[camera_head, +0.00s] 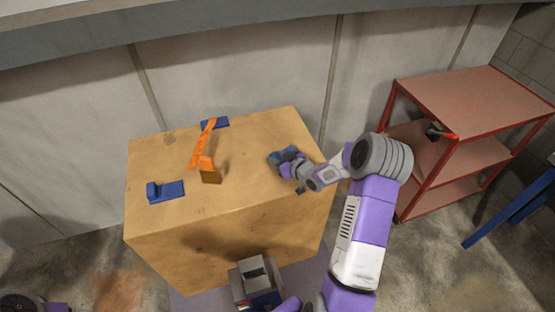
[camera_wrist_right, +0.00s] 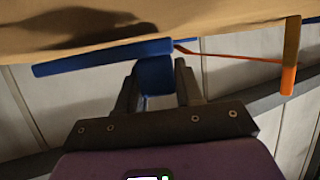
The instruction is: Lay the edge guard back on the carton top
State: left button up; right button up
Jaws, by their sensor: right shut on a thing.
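The carton (camera_head: 240,205) is a large tan box with a flat top. My right gripper (camera_head: 290,162) is shut on a blue L-shaped edge guard (camera_head: 276,158) at the right part of the carton top. In the right wrist view the fingers (camera_wrist_right: 156,88) grip the guard's short upright leg, and its long flat leg (camera_wrist_right: 95,58) extends left along the carton. I cannot tell whether the guard touches the top. Another blue guard (camera_head: 168,192) lies at the carton's left, and a blue piece (camera_head: 214,123) sits at the back edge. My left gripper is not in view.
An orange strap-like piece (camera_head: 200,145) with a brown end (camera_head: 210,176) stands mid-top, left of my right gripper. A red shelf cart (camera_head: 475,105) stands right of the carton. A pale panelled wall (camera_head: 235,75) is behind. The carton's front top is clear.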

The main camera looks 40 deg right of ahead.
jog(key=shift+s+a+f, duration=0.1)
jog(key=shift+s+f, duration=0.1)
jog(key=shift+f, duration=0.25)
jog(key=o, duration=1.1)
jog(key=shift+s+f, duration=0.1)
jog(key=shift+f, duration=0.1)
jog(key=shift+c, duration=0.2)
jog(key=shift+r, duration=0.1)
jog(key=shift+r+p, duration=0.6)
jog(key=shift+p, duration=0.2)
jog(key=p+v, duration=0.1)
jog(key=v, duration=1)
jog(key=shift+s+r, duration=0.15)
jog(key=shift+r, duration=0.2)
